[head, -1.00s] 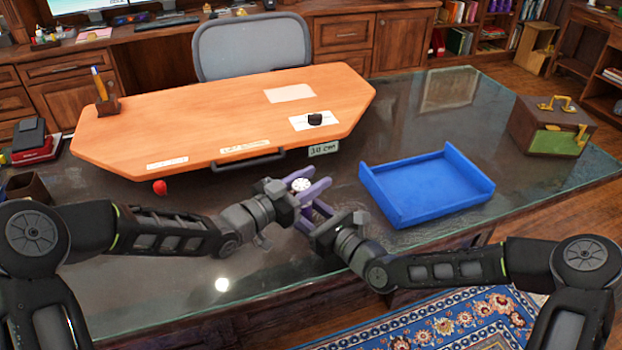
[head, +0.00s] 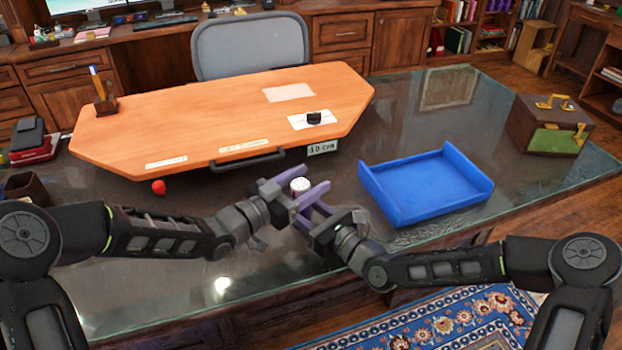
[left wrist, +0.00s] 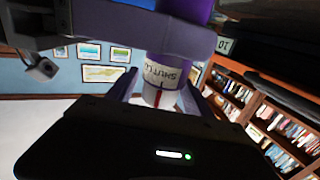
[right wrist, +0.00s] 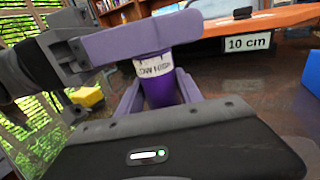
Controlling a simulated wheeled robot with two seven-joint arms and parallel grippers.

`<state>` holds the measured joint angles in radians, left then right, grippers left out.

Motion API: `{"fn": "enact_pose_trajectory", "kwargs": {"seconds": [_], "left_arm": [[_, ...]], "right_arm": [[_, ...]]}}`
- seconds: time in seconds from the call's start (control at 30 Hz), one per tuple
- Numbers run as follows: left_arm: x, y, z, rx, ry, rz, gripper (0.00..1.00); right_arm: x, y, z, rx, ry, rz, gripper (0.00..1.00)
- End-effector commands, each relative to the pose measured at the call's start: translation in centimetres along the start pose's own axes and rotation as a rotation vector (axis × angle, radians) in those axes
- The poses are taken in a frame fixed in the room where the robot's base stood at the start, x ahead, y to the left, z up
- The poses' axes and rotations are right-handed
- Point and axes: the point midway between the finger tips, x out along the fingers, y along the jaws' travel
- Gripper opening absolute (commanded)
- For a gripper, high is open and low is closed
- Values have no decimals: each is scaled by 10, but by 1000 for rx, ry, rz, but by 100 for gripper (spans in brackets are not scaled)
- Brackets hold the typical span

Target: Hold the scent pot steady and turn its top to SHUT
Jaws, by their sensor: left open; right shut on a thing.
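The scent pot has a purple body and a white top (head: 300,186); it is upright above the glass desk. My right gripper (head: 306,214) is shut on the purple body, which shows between its fingers in the right wrist view (right wrist: 160,92). My left gripper (head: 309,178) is open, with its purple fingers apart on either side of the white top. In the left wrist view the pot appears inverted; its white band (left wrist: 160,76) bears partly readable lettering like SHUT, near a red line on the top. Whether that line meets a mark is too small to tell.
An orange board (head: 215,120) with a dark handle and a 10 cm sign (head: 322,148) lies behind the grippers. A blue tray (head: 425,190) stands to their right, a red ball (head: 158,187) to the left. The glass desk (head: 150,285) is clear in front.

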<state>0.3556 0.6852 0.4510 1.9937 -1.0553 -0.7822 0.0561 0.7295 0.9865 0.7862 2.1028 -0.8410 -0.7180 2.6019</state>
Motion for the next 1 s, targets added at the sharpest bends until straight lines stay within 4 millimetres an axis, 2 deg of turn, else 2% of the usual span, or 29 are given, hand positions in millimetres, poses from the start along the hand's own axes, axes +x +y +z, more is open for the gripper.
{"fn": "enact_pose_trajectory", "kwargs": {"seconds": [0.5,0.7,1.0], "left_arm": [[-96,-1,0,1,-2,-3,60],[-109,0,0,0,-1,0,60],[-109,0,0,0,0,0,60]], "right_arm": [[0,0,0,0,0,-1,0],[0,0,0,0,-1,-1,0],[0,0,0,0,-1,-1,0]]}}
